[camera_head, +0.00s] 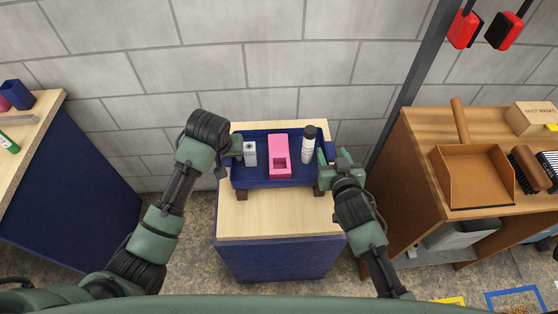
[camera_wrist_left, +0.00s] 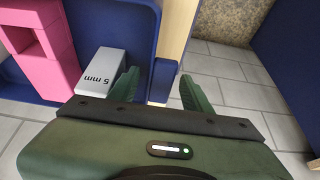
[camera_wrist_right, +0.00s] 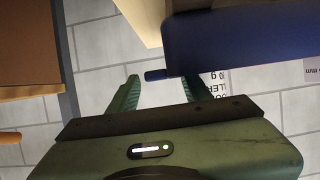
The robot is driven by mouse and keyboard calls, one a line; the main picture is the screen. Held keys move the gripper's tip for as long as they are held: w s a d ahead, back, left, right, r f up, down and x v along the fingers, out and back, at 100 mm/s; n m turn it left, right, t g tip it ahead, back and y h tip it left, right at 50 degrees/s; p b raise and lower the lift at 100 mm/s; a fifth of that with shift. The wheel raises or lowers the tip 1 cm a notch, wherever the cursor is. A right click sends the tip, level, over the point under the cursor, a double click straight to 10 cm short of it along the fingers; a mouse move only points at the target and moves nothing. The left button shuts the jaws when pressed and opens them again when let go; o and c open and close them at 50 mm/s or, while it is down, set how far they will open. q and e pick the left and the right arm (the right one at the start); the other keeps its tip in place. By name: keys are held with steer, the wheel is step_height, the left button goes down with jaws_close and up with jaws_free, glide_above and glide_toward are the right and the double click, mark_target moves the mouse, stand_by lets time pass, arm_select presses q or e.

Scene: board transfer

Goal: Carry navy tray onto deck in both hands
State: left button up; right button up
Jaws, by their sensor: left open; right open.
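The navy tray (camera_head: 275,183) rests on two dark wooden blocks on the light wood top of a central stand (camera_head: 270,217). It carries a small white box (camera_head: 249,154), a pink block-like holder (camera_head: 279,157) and a white bottle with a black cap (camera_head: 307,145). My left gripper (camera_head: 237,148) is at the tray's left end. In the left wrist view its open fingers (camera_wrist_left: 160,92) stand either side of a navy tray part. My right gripper (camera_head: 323,160) is at the right end. In the right wrist view a navy handle (camera_wrist_right: 157,75) lies between its open fingers (camera_wrist_right: 158,93). Contact cannot be told.
A navy-sided table (camera_head: 70,165) stands at the left. A brown wooden bench (camera_head: 425,135) at the right holds a dustpan (camera_head: 475,178), a brush (camera_head: 528,168) and a box (camera_head: 533,116). A grey block wall is close behind. The stand's front top is clear.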

steer(key=shift+s, duration=0.35)
arm_select(q)
steer(key=v, duration=1.1)
steer(key=shift+r, duration=0.15)
arm_select(e)
steer(key=v, duration=1.1)
steer(key=shift+r, duration=0.15)
arm_select(q)
steer(key=shift+s, duration=0.1)
arm_select(e)
steer(key=shift+s, duration=0.15)
